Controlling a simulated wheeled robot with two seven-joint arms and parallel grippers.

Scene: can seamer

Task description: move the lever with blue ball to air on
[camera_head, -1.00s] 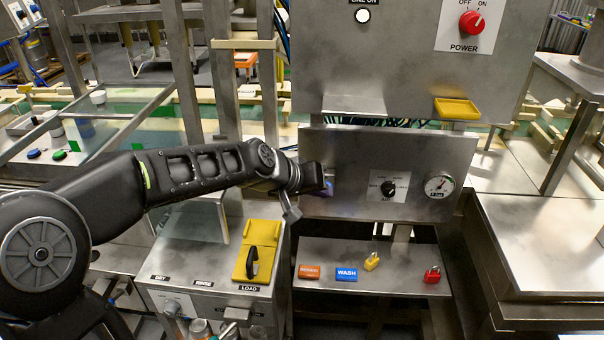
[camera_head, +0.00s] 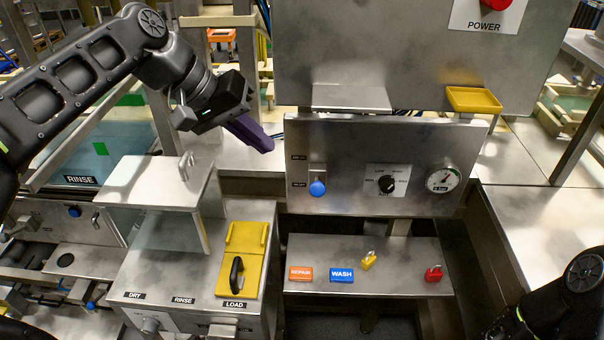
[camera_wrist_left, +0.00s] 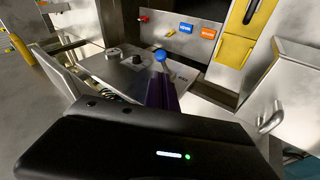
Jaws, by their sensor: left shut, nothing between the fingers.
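The lever's blue ball (camera_head: 317,188) is on the left part of the steel control panel (camera_head: 345,140). It sits low on its plate, level with the lower of two small labels that are hard to read. In the left wrist view the blue ball (camera_wrist_left: 160,56) shows just past the fingertips. My left gripper (camera_head: 264,146), with purple fingers, is shut and empty. It is up and left of the ball, clear of the panel. Its purple fingers also show in the left wrist view (camera_wrist_left: 161,88). My right gripper is not seen; only part of that arm shows at lower right.
The panel also has a black knob (camera_head: 387,186) and a pressure gauge (camera_head: 442,179). A shelf (camera_head: 400,260) below holds orange and blue tags and yellow and red padlocks. A yellow latch plate (camera_head: 246,238) is on the steel box at left. A metal ledge (camera_head: 350,97) juts out above.

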